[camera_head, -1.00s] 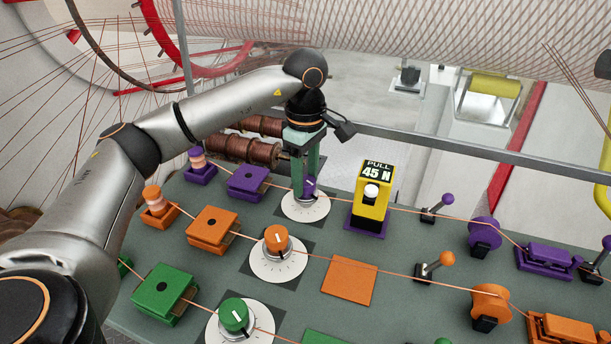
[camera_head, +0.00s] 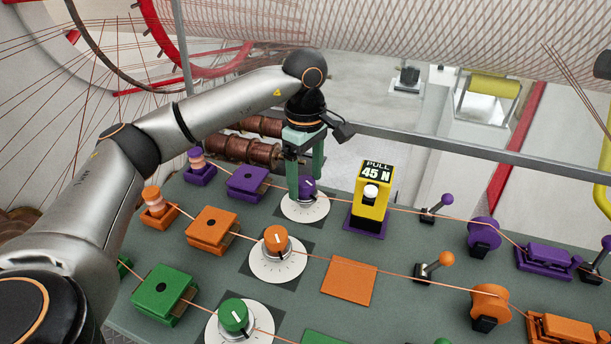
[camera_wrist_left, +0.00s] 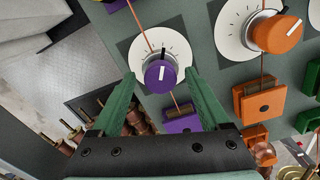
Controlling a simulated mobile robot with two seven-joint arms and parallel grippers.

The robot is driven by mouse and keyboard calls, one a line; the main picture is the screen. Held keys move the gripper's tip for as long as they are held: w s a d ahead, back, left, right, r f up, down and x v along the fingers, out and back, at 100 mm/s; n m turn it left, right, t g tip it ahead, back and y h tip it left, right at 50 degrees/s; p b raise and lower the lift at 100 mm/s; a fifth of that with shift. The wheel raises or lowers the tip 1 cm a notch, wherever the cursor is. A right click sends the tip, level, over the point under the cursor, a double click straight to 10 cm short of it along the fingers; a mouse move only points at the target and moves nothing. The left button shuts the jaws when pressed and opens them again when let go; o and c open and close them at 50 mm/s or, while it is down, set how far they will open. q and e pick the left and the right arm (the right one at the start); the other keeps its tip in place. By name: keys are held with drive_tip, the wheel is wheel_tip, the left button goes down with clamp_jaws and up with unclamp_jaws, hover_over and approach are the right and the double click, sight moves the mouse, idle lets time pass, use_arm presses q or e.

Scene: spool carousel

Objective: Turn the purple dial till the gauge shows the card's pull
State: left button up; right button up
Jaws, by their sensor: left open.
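The purple dial (camera_head: 306,187) stands on a white scale disc (camera_head: 303,209) at the back of the green-grey board. It also shows in the wrist view (camera_wrist_left: 160,75), with a white pointer line on its cap. My left gripper (camera_head: 305,181) has two green fingers pointing down, open, one on each side of the dial. In the wrist view the fingers (camera_wrist_left: 161,77) stand apart with gaps to the dial. The card (camera_head: 375,172) reads "PULL 45 N" on top of a yellow block (camera_head: 370,212) with a white round piece on its front. I cannot make out a gauge reading. My right gripper is not in view.
An orange dial (camera_head: 275,240) and a green dial (camera_head: 233,315) stand nearer on the board. A copper wire runs from the purple block (camera_head: 248,182) past the purple dial to a purple roller (camera_head: 483,235). A grey rail (camera_head: 450,149) crosses behind the board.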

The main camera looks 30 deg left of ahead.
sight(305, 180)
use_arm(q)
wheel_tip(305, 180, up, 12)
drive_tip(key=p, duration=0.1)
drive_tip(key=shift+r+p, duration=0.25)
drive_tip(key=shift+p, duration=0.05)
idle(0.7)
